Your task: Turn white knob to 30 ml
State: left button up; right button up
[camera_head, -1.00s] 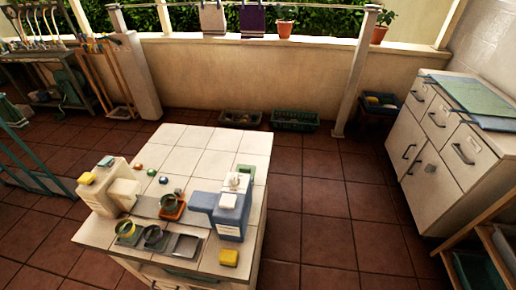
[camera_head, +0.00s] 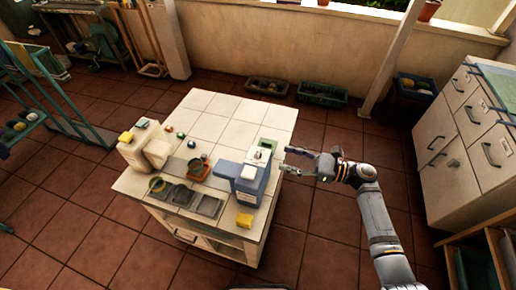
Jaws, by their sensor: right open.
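A blue-grey device (camera_head: 229,171) stands near the right edge of the tiled table (camera_head: 216,106). A small white knob-like part (camera_head: 261,156) sits on its top; its scale and setting are too small to read. My right gripper (camera_head: 287,160) is open and empty, just right of the device and past the table's right edge. Its fingers point left toward the white part, and they look apart from it. My left gripper is not in view.
A cream device (camera_head: 135,153) stands at the table's left. Grey trays (camera_head: 208,206), an orange-brown holder (camera_head: 197,170) and a yellow block (camera_head: 244,220) lie on the table. The table's back is clear. A white cabinet (camera_head: 437,155) stands at the right.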

aim_at(260, 152)
jog(key=p+x, duration=0.2)
jog(key=x, duration=0.7)
jog(key=shift+w+a+f+p, duration=0.1)
jog(key=shift+a+p, duration=0.1)
jog(key=shift+p, duration=0.15)
jog(key=shift+w+a+f, duration=0.1)
jog(key=shift+w+a, duration=0.1)
jog(key=shift+a, duration=0.25)
jog(key=shift+c, duration=0.3)
